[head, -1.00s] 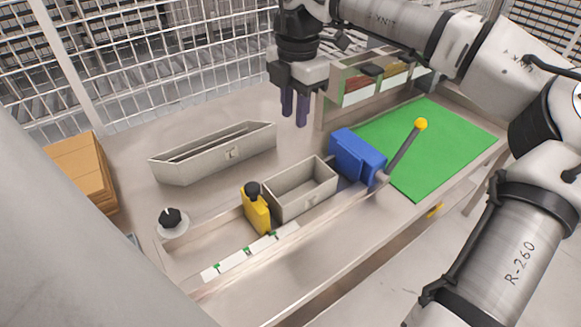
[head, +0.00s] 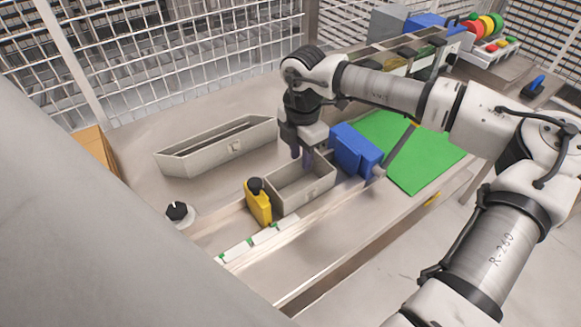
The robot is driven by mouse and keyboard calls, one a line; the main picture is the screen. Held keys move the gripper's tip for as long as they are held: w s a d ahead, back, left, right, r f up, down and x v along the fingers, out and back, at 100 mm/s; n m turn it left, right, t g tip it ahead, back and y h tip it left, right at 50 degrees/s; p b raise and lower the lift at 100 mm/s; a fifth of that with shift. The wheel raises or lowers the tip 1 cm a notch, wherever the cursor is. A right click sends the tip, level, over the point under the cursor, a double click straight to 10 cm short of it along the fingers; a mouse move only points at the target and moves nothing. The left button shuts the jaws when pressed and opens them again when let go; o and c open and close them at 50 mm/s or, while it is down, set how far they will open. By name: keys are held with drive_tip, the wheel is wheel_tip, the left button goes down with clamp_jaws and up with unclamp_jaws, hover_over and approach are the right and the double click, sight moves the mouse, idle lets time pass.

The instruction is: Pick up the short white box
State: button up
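The short white box (head: 309,194) is an open, pale grey-white bin on the worktable, between a yellow bottle and a blue block. My gripper (head: 302,159) points down at its back side, with the dark purple fingertips close to the back rim. The two fingers look slightly apart, so the gripper seems open. I cannot tell whether the fingertips touch the rim. Part of the back wall is hidden behind them.
A longer grey-white bin (head: 235,147) stands behind to the left. The yellow bottle (head: 257,205) and blue block (head: 352,150) flank the short box closely. A green mat (head: 425,165) lies to the right. Small white blocks (head: 236,250) lie in front. A wire fence (head: 200,50) stands behind.

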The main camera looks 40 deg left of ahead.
drive_tip(key=shift+f, duration=0.6)
clamp_jaws()
drive_tip(key=shift+r, duration=0.15)
wheel_tip(320, 180, up, 23)
drive_tip(key=b, duration=0.1)
idle(0.5)
